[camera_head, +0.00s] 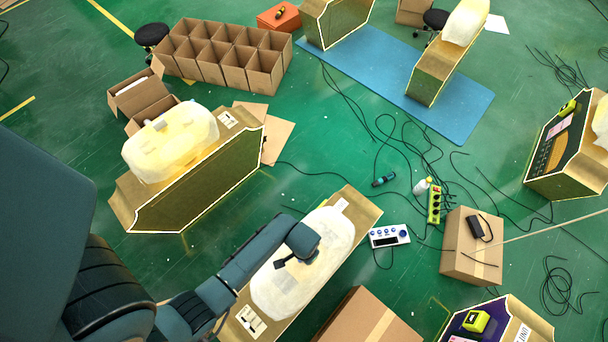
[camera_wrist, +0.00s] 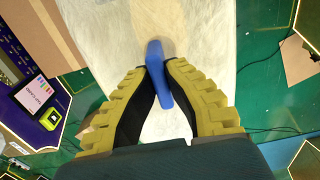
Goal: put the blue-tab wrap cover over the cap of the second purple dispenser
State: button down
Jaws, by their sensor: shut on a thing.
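My gripper (camera_head: 285,262) is over a pale, translucent wrap cover (camera_head: 318,240) on a gold dispenser top at the lower middle of the head view. In the wrist view, my gripper (camera_wrist: 156,82) is shut on a blue tab (camera_wrist: 155,52), with the pale cover (camera_wrist: 112,30) spread beneath. Whether the cover is lifted, I cannot tell. A dispenser with a dark purple face (camera_head: 503,308) is at the lower right, cut off by the frame. A purple face (camera_wrist: 15,65) also shows at the wrist view's left. Which dispenser is second is unclear.
Other gold dispensers (camera_head: 205,185) with pale covers stand left, back and right. Cardboard boxes (camera_head: 470,262) stand at the right and front. Black cables (camera_head: 420,150), a power strip (camera_head: 435,205) and a small white device (camera_head: 390,236) lie on the green floor. A blue mat (camera_head: 465,115) is behind.

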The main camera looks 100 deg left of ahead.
jog(key=shift+f, duration=0.35)
jog(key=c, duration=1.2)
grip_release()
jog(key=shift+o, duration=0.2)
notch_tip(320, 180, up, 12)
